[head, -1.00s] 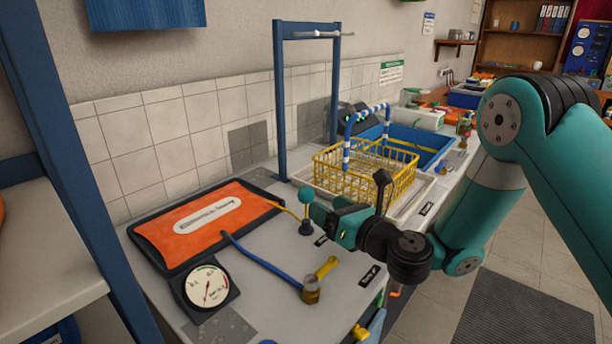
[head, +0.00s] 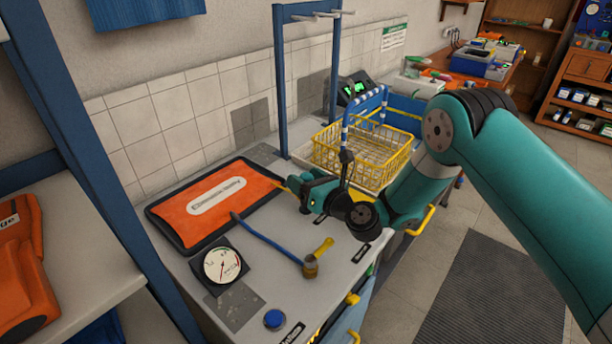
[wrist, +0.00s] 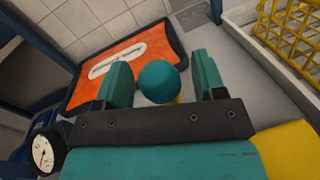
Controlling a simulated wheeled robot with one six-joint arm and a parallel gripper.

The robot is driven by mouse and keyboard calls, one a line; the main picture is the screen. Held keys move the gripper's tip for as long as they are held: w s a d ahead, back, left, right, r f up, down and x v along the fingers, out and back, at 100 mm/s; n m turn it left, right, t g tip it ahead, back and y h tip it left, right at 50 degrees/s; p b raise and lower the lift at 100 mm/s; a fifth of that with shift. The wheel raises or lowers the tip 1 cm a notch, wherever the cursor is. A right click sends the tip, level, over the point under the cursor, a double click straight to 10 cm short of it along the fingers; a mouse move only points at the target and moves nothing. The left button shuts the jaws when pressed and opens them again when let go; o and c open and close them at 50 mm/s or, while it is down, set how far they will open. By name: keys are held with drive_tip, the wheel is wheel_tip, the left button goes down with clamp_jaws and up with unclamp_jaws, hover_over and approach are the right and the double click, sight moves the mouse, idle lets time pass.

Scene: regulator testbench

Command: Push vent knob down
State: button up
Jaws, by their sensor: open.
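The vent knob appears to be the round teal ball (wrist: 159,81) in the wrist view. It sits between the two teal fingers of my gripper (wrist: 161,76), with a visible gap to each finger. In the head view, my gripper (head: 304,190) is over the bench just right of the orange bag, and it hides most or all of the knob. My gripper is open, with nothing clamped. I cannot tell the height between the gripper and the knob.
The orange bag (head: 214,203) lies on a black tray to the left. A pressure gauge (head: 222,264), a brass valve with a yellow handle (head: 312,264) and a blue button (head: 274,319) are nearer. A yellow wire basket (head: 350,157) stands behind my gripper, right of a blue frame (head: 281,90).

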clamp_jaws()
wheel_tip(320, 180, down, 3)
drive_tip(key=b, duration=0.2)
drive_tip(key=shift+f+b, duration=0.2)
drive_tip(key=shift+b, duration=0.15)
drive_tip(key=shift+r, duration=0.1)
unclamp_jaws()
